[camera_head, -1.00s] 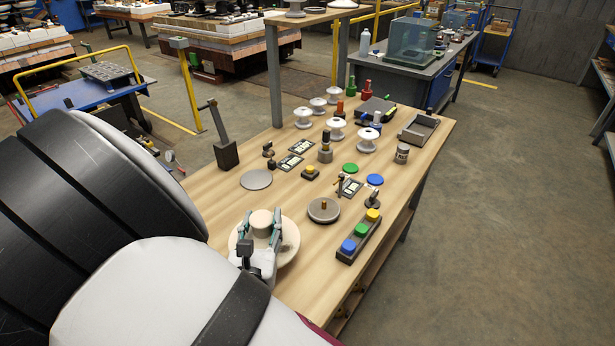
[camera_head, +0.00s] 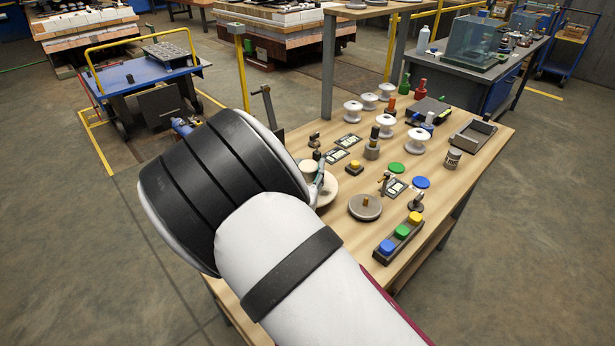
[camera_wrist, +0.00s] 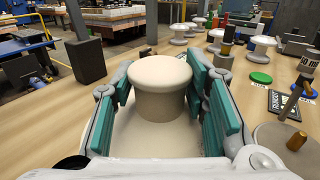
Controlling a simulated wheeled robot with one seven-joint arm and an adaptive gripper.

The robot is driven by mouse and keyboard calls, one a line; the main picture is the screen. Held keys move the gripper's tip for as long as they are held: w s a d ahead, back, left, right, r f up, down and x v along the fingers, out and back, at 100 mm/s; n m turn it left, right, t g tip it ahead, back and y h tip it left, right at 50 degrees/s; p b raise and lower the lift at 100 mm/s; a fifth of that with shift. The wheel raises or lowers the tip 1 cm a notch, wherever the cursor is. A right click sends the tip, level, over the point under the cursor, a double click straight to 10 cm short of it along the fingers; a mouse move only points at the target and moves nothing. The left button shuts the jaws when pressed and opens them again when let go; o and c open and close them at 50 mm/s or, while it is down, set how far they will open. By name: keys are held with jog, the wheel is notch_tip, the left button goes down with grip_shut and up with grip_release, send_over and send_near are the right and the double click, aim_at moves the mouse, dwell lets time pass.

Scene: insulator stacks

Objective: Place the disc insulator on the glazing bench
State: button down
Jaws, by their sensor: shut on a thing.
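The disc insulator is a cream, wide disc (camera_wrist: 150,135) with a round knob (camera_wrist: 160,72) on top. My gripper (camera_wrist: 163,95) is shut on the knob, with a teal finger pad on either side, and the disc looks level. In the head view my gripper (camera_head: 319,187) is mostly behind my arm, and only part of the cream disc (camera_head: 346,188) shows at its right. They are over the left part of a wooden-topped bench (camera_head: 318,232). I cannot tell whether the disc touches the bench top. No label shows which bench is the glazing bench.
A grey turntable (camera_head: 365,207) stands right of the disc, near a tray of coloured buttons (camera_head: 398,236). White spool insulators (camera_head: 417,140) and small tools stand farther back. A dark upright block (camera_wrist: 86,60) is at the left. The bench's front-left top is bare.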

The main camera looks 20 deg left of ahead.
jog(key=shift+f, duration=1.55)
jog(key=shift+f, duration=0.15)
jog(key=c, duration=0.9)
grip_release()
jog(key=shift+f, duration=0.1)
jog(key=shift+c, duration=0.2)
jog(key=s, duration=0.4)
jog(key=s+d, duration=0.1)
jog(key=s, duration=0.3)
jog(key=s+d, duration=0.1)
jog(key=s, duration=0.2)
jog(key=shift+s+d, duration=0.2)
jog(key=shift+s, duration=0.2)
